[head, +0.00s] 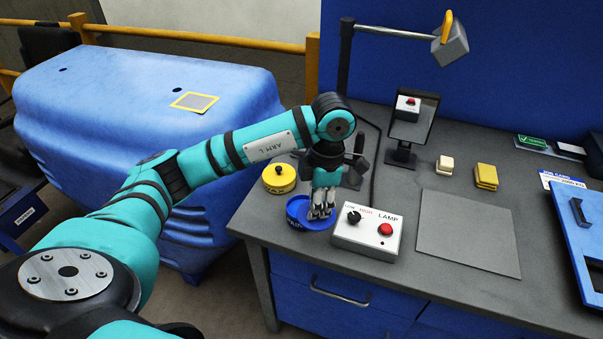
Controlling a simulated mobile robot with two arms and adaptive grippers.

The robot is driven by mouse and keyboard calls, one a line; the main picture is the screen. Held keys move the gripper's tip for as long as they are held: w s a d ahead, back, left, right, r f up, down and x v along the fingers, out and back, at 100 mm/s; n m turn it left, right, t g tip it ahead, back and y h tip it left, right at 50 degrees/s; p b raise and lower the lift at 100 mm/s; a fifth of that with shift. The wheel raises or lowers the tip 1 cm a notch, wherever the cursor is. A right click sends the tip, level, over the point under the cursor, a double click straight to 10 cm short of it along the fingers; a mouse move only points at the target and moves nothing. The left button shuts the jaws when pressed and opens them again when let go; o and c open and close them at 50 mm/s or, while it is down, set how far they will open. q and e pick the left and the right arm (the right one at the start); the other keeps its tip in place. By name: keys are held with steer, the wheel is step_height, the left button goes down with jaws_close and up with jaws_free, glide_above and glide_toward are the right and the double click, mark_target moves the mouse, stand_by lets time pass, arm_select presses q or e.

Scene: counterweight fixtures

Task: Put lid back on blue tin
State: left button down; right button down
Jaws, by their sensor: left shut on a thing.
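The round blue tin (297,222) stands near the left front edge of the grey workbench, with a raised blue rim and pale lettering on its front. My left gripper (321,211) points down over its right side, with the fingertips inside the rim outline. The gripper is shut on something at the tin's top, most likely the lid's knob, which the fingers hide. My right gripper is not in view.
A yellow tin (279,179) with a black knob stands close behind-left. A lamp control box (366,235) is just right of the blue tin. The bench edge is close in front.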

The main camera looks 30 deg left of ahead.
arm_select(q)
steer(key=shift+w+a+f+n+t+h+b, duration=0.25)
steer(key=shift+w+a+f+n, duration=0.8)
steer(key=shift+n, duration=2.75)
steer(key=shift+w+a+f+n+t+h+b, duration=0.15)
steer(key=shift+w+a+f+n+h+b, duration=0.85)
steer(key=shift+n, duration=2.8)
steer(key=shift+w+a+f+n+t+y+p, duration=0.2)
steer(key=shift+w+a+n+y+p, duration=0.3)
steer(key=shift+a+n, duration=2.25)
steer(key=shift+d+f+n+b, duration=0.8)
steer(key=shift+d+f+n, duration=0.25)
steer(key=shift+d+f, duration=0.05)
steer(key=shift+f, duration=0.15)
